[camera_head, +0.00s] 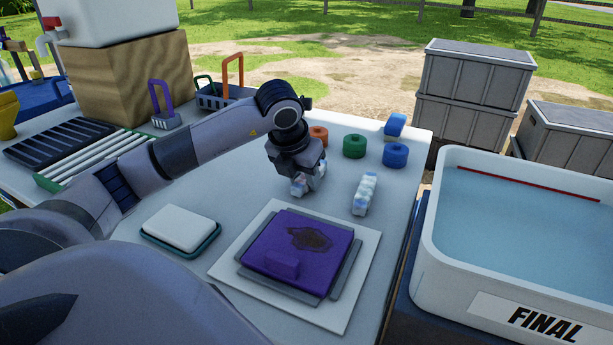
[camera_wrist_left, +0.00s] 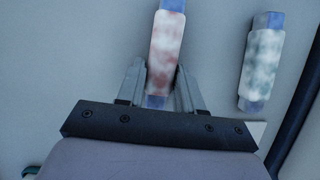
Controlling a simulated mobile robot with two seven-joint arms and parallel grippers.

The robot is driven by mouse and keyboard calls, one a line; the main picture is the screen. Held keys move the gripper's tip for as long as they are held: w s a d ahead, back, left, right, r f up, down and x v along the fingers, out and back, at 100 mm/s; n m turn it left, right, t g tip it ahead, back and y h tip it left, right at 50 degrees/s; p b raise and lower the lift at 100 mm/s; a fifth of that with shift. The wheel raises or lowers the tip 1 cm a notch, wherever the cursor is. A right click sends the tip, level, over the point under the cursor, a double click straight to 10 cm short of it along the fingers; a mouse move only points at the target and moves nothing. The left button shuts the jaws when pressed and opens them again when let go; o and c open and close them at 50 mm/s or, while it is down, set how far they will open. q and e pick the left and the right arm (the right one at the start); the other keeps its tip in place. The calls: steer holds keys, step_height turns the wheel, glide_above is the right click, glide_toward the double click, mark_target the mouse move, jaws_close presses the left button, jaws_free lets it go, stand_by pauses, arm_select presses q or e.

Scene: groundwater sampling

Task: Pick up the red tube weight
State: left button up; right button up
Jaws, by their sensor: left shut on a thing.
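The red tube weight (camera_wrist_left: 167,45) is a pale, red-mottled stick with blue ends. In the left wrist view it lies between the two fingers of my left gripper (camera_wrist_left: 160,82), which are closed on its near part. In the head view my left gripper (camera_head: 311,184) points down at the table, and the weight (camera_head: 299,187) shows only partly beside the fingers, at table height. I cannot tell whether it still touches the table. A second, green-grey mottled weight (camera_wrist_left: 263,58) lies to the right, apart from the gripper; it also shows in the head view (camera_head: 364,195). My right gripper is not in view.
Orange (camera_head: 318,135), green (camera_head: 354,146) and blue (camera_head: 395,155) rings lie behind the gripper. A purple slab (camera_head: 270,236) on a white board sits in front. A water tank (camera_head: 470,290) marked FINAL stands right of the table edge. A white block (camera_head: 180,227) lies front left.

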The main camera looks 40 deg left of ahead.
arm_select(q)
step_height(320, 180, up, 20)
steer(key=p, duration=0.4)
step_height(320, 180, up, 12)
steer(key=p, duration=1.2)
glide_above(304, 177)
steer(key=shift+f, duration=0.1)
